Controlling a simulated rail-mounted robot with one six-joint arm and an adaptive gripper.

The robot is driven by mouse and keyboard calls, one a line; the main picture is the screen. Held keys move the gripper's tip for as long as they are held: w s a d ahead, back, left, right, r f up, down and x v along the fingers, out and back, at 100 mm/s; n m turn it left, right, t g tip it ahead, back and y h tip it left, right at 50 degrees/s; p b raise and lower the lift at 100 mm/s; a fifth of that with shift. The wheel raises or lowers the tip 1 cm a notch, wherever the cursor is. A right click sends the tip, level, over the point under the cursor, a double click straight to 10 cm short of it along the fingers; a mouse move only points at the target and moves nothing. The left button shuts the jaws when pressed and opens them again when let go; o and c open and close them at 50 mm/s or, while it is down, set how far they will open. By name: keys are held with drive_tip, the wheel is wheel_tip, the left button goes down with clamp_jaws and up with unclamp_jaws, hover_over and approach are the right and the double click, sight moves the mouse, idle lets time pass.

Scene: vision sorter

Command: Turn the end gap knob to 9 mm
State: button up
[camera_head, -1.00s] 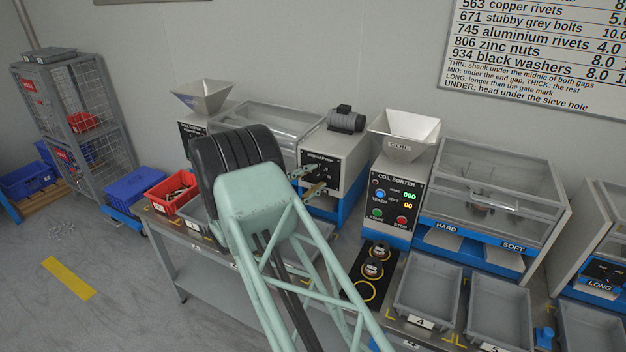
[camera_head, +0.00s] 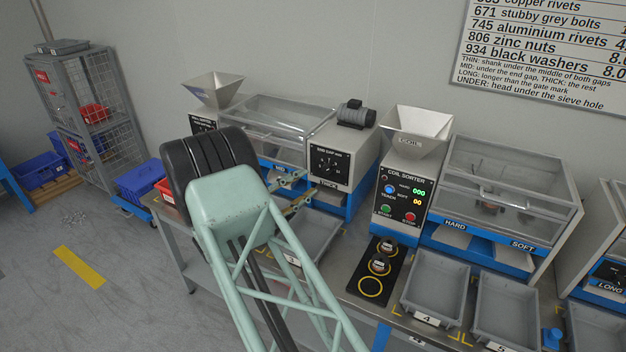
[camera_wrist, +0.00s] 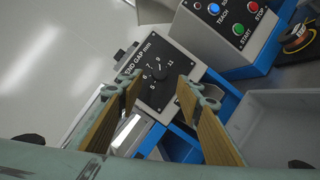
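The end gap knob (camera_wrist: 160,73) is a small black knob on a black panel marked END GAP mm, with 5, 6, 7, 9 and 11 around it. I cannot tell for sure which number it points at. In the head view the panel (camera_head: 328,165) is on the front of a pale grey box, with the knob too small to read. My gripper (camera_wrist: 160,92) is open and empty, its two tan-padded fingers apart on either side of the knob in the wrist view. In the head view my gripper (camera_head: 297,192) is in front of the panel, apart from it.
The coil sorter (camera_head: 404,190) with its buttons and hopper stands right of the end gap box. A black plate (camera_head: 361,291) with yellow rings and grey trays (camera_head: 437,293) lie in front. A motor (camera_head: 356,114) tops the box. A clear-lidded bin (camera_head: 272,125) stands to the left.

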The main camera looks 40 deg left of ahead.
drive_tip(key=shift+v, duration=2.05)
drive_tip(key=shift+w, duration=0.1)
